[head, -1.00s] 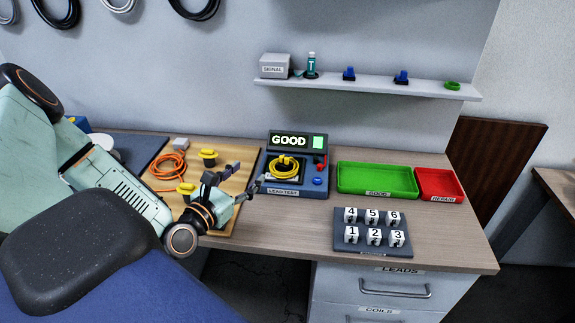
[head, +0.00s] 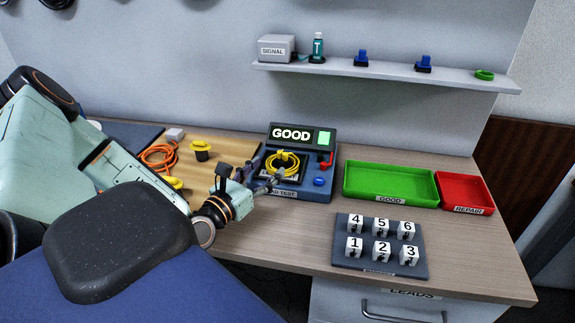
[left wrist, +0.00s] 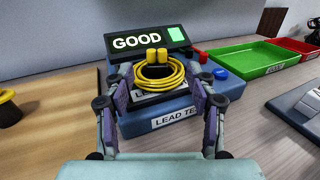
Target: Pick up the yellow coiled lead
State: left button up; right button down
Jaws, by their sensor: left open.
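The yellow coiled lead (head: 283,162) lies on the blue lead tester (head: 318,190), whose screen reads GOOD beside a green panel. In the left wrist view the coil (left wrist: 160,86) shows with two yellow plug ends standing up at its back. My left gripper (head: 262,176) is open at the tester. In the left wrist view its two fingers (left wrist: 160,108) stand apart, one on each side of the coil, with nothing gripped. I cannot tell whether either finger touches the coil. My right gripper does not show.
A green GOOD tray (head: 391,199) and a red REPAIR tray (head: 468,208) stand right of the tester. A dark block with numbered white pieces (head: 346,262) sits in front. An orange coiled lead (head: 157,154) lies on the wooden board at left. A shelf (head: 387,71) hangs above.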

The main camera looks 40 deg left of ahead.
aim_at(279, 158)
pick_arm(q)
jog(key=shift+w+a+f, duration=0.1)
jog(key=shift+w+a, duration=0.1)
jog(key=shift+w, duration=0.2)
jog(key=shift+w+a+f+b, duration=0.1)
jog(key=shift+w+a+b, duration=0.15)
jog(key=shift+b, duration=0.1)
jog(key=w+b, duration=0.1)
jog(key=w, duration=0.3)
jog(key=shift+b, duration=0.4)
jog(key=shift+w, duration=0.35)
jog(key=shift+w+a, duration=0.25)
jog(key=shift+a, duration=0.05)
jog(key=shift+d, duration=0.25)
jog(key=c, duration=0.4)
jog(key=shift+a, duration=0.2)
jog(key=c, duration=0.5)
jog(key=shift+d, duration=0.1)
grip_shut()
